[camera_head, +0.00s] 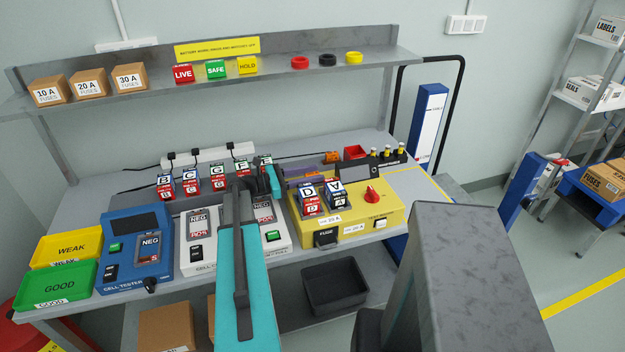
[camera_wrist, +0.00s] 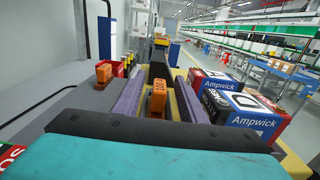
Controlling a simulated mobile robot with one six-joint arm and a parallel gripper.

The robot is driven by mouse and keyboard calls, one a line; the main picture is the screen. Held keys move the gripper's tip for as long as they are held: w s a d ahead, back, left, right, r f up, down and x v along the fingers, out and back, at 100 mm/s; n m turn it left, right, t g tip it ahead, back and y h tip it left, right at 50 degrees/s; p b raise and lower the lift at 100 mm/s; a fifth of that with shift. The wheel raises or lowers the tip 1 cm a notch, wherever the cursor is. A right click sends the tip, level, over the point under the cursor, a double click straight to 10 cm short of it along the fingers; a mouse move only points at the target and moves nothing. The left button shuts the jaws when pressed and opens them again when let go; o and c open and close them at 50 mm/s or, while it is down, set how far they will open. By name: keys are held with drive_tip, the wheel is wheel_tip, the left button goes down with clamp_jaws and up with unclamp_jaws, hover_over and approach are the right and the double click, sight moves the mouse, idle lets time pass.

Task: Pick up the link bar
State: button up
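Two small orange pieces show, and I cannot tell for certain which is the link bar. One orange piece (camera_wrist: 157,98) sits between my gripper's purple fingers in the wrist view, with a narrow gap beside it. The other orange piece (camera_wrist: 104,70) lies outside the left finger, and it also shows in the head view (camera_head: 332,157) at the back of the bench. My gripper (camera_wrist: 160,92) is open and reaches low over the bench. In the head view its purple fingers (camera_head: 302,171) show behind the yellow tester, and the orange piece between them is hidden.
A yellow tester (camera_head: 384,215) holding Ampwick batteries (camera_head: 337,193) stands close on the fingers' front side. A red bin (camera_head: 356,152) is beyond the outer orange piece. Several labelled batteries (camera_head: 191,180) and a white charger (camera_head: 200,240) stand left. A shelf (camera_head: 200,78) overhangs the back.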

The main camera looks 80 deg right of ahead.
sight(311, 173)
idle(0.5)
clamp_jaws()
drive_tip(key=shift+r, duration=0.2)
drive_tip(key=shift+r+b, duration=1.25)
drive_tip(key=shift+r, duration=3.6)
